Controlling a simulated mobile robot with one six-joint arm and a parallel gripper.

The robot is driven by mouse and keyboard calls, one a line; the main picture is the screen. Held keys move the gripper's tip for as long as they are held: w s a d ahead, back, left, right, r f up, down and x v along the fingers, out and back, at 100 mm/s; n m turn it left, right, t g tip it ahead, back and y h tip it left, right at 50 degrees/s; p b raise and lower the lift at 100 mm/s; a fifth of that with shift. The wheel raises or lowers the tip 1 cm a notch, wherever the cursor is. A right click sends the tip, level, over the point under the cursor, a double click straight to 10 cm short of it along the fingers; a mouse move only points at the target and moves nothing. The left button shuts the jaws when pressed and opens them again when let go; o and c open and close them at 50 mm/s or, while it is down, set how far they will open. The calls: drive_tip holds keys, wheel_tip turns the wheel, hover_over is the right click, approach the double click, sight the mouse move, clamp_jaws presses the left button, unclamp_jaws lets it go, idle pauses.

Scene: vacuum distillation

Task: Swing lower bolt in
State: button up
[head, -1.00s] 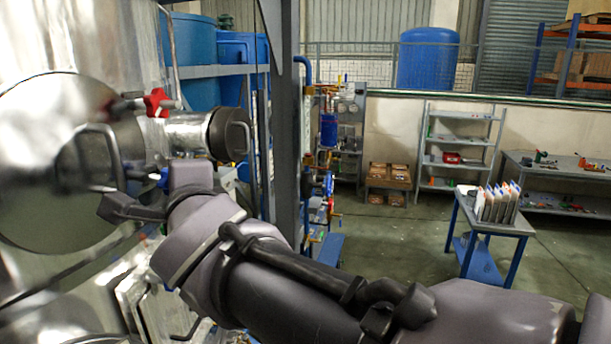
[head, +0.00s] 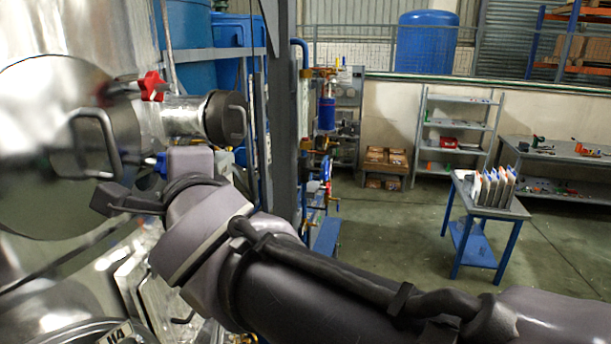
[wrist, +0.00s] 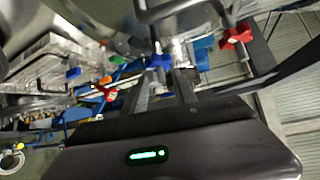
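The lower bolt has a blue knob (head: 161,165) at the right rim of the round metal hatch (head: 40,205); the knob also shows in the wrist view (wrist: 158,61). The upper bolt has a red knob (head: 153,86), also in the wrist view (wrist: 237,36). My gripper (wrist: 162,82) has its two dark fingers apart, with the blue knob at or just beyond the tips. Contact cannot be told. In the head view my arm and wrist hide much of the gripper just below the blue knob.
A bent metal handle (head: 105,140) stands out from the hatch, close to my gripper. A short capped port (head: 225,118) juts out to the right of the bolts. A grey post (head: 282,120) stands behind my arm. The floor at right is open around a small table (head: 490,205).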

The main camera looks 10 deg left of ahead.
drive_tip(key=p+v, duration=0.3)
drive_tip(key=v, duration=1.2)
drive_tip(key=shift+d+p, duration=0.2)
drive_tip(key=shift+p, duration=0.15)
drive_tip(key=shift+s, duration=0.15)
